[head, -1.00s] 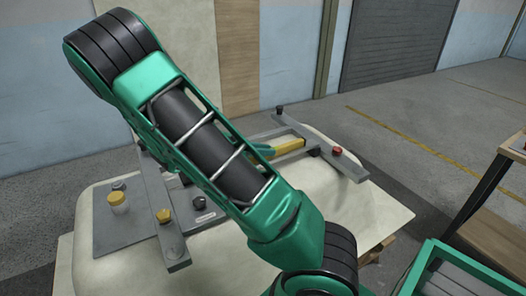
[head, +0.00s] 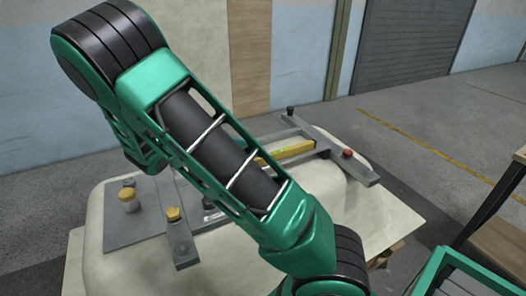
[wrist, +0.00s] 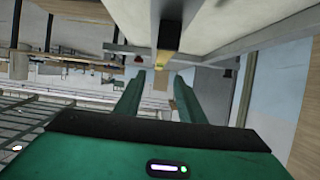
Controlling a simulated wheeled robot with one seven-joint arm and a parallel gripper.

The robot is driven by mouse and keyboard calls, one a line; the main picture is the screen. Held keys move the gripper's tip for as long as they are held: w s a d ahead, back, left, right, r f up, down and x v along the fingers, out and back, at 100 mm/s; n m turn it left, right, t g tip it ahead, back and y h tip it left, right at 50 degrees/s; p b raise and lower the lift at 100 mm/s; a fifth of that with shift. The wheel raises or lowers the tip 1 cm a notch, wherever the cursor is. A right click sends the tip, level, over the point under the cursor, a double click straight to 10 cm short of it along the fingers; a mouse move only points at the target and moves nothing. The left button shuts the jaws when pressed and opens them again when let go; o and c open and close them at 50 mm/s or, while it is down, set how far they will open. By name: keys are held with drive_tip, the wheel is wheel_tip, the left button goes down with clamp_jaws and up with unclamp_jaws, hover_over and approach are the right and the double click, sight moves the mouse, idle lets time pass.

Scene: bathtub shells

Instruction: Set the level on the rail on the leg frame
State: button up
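The yellow level (head: 296,149) lies along the grey rail of the leg frame (head: 352,171), on top of the upturned tub shell. My arm covers its left part in the head view. The wrist view shows a yellow and brown bar, apparently the level (wrist: 168,38), running away beyond the fingertips. My gripper (wrist: 157,74) has its two green fingers apart with nothing held between them. The level's near end shows just past the fingertips, apart from both. The gripper is hidden behind my arm in the head view. I cannot tell how firmly the level sits.
The pale tub shell (head: 345,205) rests on a board. A yellow knob (head: 173,214) and a red knob (head: 347,154) stand up from the frame's bars. A green crate (head: 445,270) and a wooden table (head: 498,245) stand at right.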

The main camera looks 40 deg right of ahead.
drive_tip(key=v, duration=0.2)
drive_tip(key=shift+w+a+r, duration=0.1)
drive_tip(key=shift+a+r, duration=0.05)
drive_tip(key=shift+a, duration=0.1)
drive_tip(key=s+d+n+y, duration=0.45)
drive_tip(key=s+y, duration=0.35)
drive_tip(key=s, duration=0.4)
drive_tip(key=s+a+r+n+t+y, duration=0.1)
drive_tip(key=s+a+n+y, duration=0.1)
drive_tip(key=s+a+n, duration=0.2)
drive_tip(key=s+a+r+n+t+y, duration=0.2)
drive_tip(key=s+n, duration=0.4)
drive_tip(key=s, duration=0.4)
drive_tip(key=shift+a+r+y, duration=0.15)
drive_tip(key=shift+a+y, duration=0.55)
drive_tip(key=shift+a, duration=0.3)
drive_tip(key=shift+c, duration=0.6)
